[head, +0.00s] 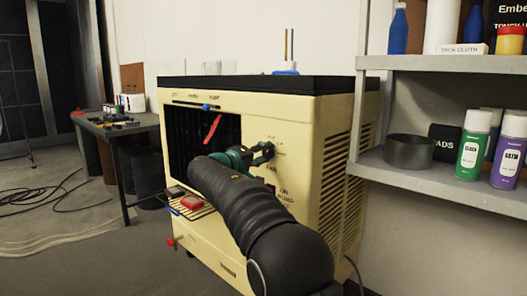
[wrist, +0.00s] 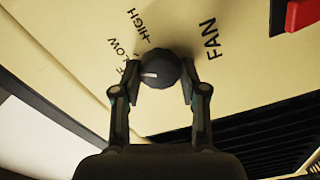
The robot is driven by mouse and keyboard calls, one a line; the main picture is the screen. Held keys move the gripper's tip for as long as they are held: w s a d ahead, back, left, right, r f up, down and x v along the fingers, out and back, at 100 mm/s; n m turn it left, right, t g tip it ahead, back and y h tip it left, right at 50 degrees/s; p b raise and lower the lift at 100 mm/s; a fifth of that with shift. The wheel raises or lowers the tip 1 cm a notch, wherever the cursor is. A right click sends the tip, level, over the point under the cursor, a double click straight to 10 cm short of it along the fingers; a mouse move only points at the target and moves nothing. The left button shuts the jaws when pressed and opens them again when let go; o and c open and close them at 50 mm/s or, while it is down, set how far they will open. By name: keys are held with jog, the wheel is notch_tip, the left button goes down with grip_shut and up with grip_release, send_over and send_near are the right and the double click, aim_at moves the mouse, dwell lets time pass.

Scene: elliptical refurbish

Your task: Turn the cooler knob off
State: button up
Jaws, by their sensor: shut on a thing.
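The cooler (head: 300,115) is a cream cabinet with a black top, in the middle of the head view. Its dark round fan knob (wrist: 160,70) shows in the wrist view with a white pointer mark on its left side. Printed words LOW, HIGH and FAN stand around the knob, and the lettering at lower left is partly hidden by a finger. My gripper (wrist: 160,82) has its two fingers on either side of the knob, shut on it. In the head view my gripper (head: 265,152) is at the cooler's front panel and hides the knob.
A red switch (wrist: 303,14) sits at the wrist view's upper right. A grey shelf (head: 440,185) with cans and bottles stands right of the cooler. A dark table (head: 135,127) with small items stands at left. Cables (head: 45,215) lie on the floor.

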jog(key=n+p, duration=0.2)
jog(key=n, duration=0.2)
jog(key=shift+r+p, duration=0.1)
jog(key=shift+p, duration=0.25)
jog(key=shift+n+p, duration=0.9)
jog(key=shift+n, duration=0.5)
jog(key=o, duration=1.1)
jog(key=shift+w+f, duration=0.1)
jog(key=shift+f, duration=0.1)
jog(key=shift+o, duration=0.2)
jog(key=v, duration=1.2)
